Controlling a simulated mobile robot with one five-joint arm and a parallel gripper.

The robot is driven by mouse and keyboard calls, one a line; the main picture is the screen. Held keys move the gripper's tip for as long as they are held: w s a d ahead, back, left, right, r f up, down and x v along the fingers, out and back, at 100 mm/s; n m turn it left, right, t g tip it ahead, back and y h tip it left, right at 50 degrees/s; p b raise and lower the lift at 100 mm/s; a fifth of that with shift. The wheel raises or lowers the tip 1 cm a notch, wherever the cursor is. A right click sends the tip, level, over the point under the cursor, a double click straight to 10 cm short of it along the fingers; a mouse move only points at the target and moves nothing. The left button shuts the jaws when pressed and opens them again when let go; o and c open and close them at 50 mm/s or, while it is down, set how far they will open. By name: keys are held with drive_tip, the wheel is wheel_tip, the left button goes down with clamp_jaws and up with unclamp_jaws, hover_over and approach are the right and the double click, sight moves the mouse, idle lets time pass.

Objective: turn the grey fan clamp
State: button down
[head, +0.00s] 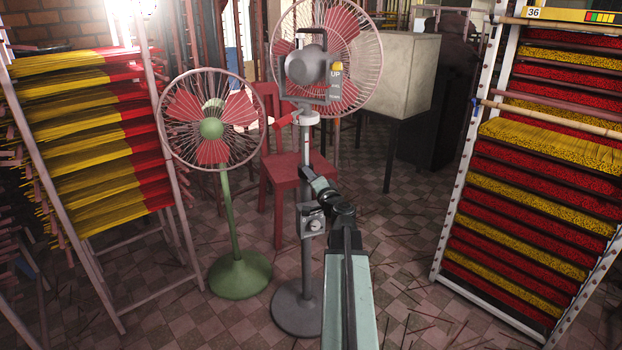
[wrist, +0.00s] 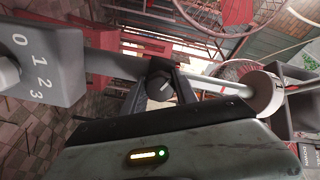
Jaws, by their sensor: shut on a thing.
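The grey fan (head: 306,66) stands upright on a round grey base (head: 290,312), with a slim pole and a reddish-bladed, caged head. In the wrist view, a dark round clamp knob (wrist: 160,84) with a pale mark sits beside the pole between my two fingers. My gripper (wrist: 161,77) is shut on this knob. The gripper (head: 305,174) also shows in the head view at the pole, above the switch box (head: 312,221); the knob is hidden there. The box (wrist: 38,62) bears the numbers 0 to 3. A pale collar (head: 306,118) rings the pole higher up.
A green fan (head: 212,128) stands close on the left. A red chair (head: 279,185) is behind the grey pole. Racks of yellow and red incense stand at left (head: 100,130) and right (head: 540,170). Loose sticks lie on the tiled floor (head: 400,270).

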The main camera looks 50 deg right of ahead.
drive_tip(key=m, duration=0.5)
drive_tip(key=shift+s+d+m, duration=0.1)
drive_tip(key=shift+d+m, duration=0.05)
drive_tip(key=shift+m, duration=0.15)
drive_tip(key=m, duration=0.5)
drive_tip(key=shift+m, duration=0.3)
drive_tip(key=c, duration=1)
unclamp_jaws()
drive_tip(key=shift+o, duration=0.2)
